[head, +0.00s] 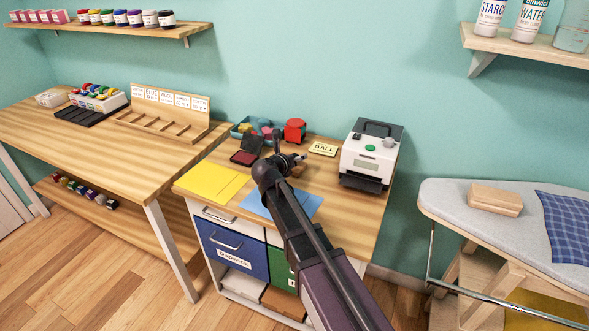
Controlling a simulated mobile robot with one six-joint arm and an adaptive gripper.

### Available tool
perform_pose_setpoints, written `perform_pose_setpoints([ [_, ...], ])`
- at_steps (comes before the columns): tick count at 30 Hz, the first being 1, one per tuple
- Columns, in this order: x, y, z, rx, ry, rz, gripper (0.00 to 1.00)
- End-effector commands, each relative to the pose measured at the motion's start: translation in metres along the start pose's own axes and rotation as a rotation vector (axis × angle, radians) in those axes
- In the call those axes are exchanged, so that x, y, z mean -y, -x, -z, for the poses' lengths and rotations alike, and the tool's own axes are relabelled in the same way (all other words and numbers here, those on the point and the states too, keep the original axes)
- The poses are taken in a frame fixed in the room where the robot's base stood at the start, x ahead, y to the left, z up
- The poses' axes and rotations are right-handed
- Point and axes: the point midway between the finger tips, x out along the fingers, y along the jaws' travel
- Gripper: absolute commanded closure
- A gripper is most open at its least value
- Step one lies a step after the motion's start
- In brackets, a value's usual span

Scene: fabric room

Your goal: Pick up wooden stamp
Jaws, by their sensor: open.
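A small brown wooden piece, probably the wooden stamp (298,170), shows on the wooden cabinet top, right beside my gripper. My gripper (297,159) is open over the middle of that top, at the end of my dark arm. My arm and wrist hide part of the area around the stamp. I cannot tell whether the fingers touch the stamp or are around it.
On the cabinet top (345,228) are an open ink pad (246,151), a teal bin (240,127), a red container (294,130), yellow sheets (212,182), a blue sheet (298,207), a "BALL" card (323,149) and a white label printer (371,155). An ironing board (445,197) stands right.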

Motion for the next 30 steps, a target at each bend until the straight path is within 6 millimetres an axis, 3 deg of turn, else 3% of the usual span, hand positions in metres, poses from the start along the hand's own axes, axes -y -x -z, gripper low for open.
perform_pose_setpoints([
  [18,-0.0006,-0.0027,-0.0001,0.0,0.001,-0.001,0.19],
  [20,-0.0007,-0.0026,-0.0001,0.0,0.001,-0.001,0.34],
  [26,-0.0009,-0.0024,-0.0001,0.0,0.001,-0.001,0.94],
  [27,-0.0009,-0.0024,-0.0001,0.0,0.001,-0.001,1.0],
  [30,-0.001,-0.0024,-0.0002,0.001,0.001,-0.002,1.0],
])
